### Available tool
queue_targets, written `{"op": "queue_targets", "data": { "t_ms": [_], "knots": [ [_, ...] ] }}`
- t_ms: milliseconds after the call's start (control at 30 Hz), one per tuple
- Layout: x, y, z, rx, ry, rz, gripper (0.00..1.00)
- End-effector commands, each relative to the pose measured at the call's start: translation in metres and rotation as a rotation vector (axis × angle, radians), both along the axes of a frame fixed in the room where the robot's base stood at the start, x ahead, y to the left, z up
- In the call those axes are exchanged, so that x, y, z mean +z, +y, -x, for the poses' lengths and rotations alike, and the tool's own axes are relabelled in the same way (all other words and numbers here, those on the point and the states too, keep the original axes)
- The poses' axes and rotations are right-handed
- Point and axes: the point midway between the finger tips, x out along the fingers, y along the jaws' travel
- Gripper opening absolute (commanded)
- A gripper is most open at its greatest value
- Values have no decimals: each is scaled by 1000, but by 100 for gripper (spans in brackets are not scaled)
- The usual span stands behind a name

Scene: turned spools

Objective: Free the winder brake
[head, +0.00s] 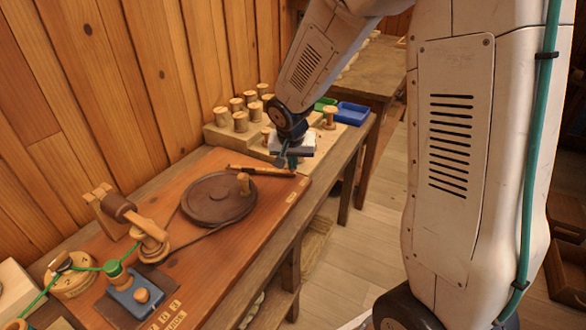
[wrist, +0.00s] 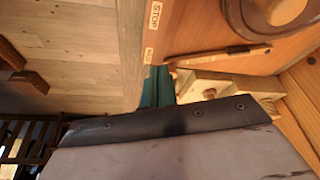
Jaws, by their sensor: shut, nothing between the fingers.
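The brake lever (head: 262,171), a slim brown bar with a dark band, lies beyond the wheel. It also shows in the wrist view (wrist: 217,53). Its free end is beside a small label (wrist: 149,50) that I cannot read clearly. The STOP label (wrist: 156,15) is farther from that end, nearer the wheel. My gripper (head: 284,162) is shut and empty, close by the lever's free end. Its teal fingers (wrist: 157,86) show in the wrist view; I cannot tell whether they touch the lever.
Wooden spools (head: 240,120) stand on a pale stepped block behind the lever. A blue tray (head: 352,113) and a lone spool (head: 329,118) are on the bench's far end. At the near left are a spool holder (head: 122,208), a green cord and a blue block (head: 136,297).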

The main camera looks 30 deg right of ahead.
Motion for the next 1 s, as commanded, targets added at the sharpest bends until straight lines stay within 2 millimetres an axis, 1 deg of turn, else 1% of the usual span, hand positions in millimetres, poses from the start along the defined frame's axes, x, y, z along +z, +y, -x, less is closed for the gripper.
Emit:
{"op": "queue_targets", "data": {
  "t_ms": [33, 100, 200, 300, 867, 1000],
  "knots": [
    [11, 2, 2, 1, -4, 1, 0],
    [22, 4, 7, 2, -3, 0, 0],
    [33, 6, 11, 0, -1, 0, 0],
    [40, 6, 13, -1, 0, 1, 0],
    [43, 6, 15, -2, 3, 0, 0],
    [42, 6, 17, 29, 20, 13, 0]
  ]
}}
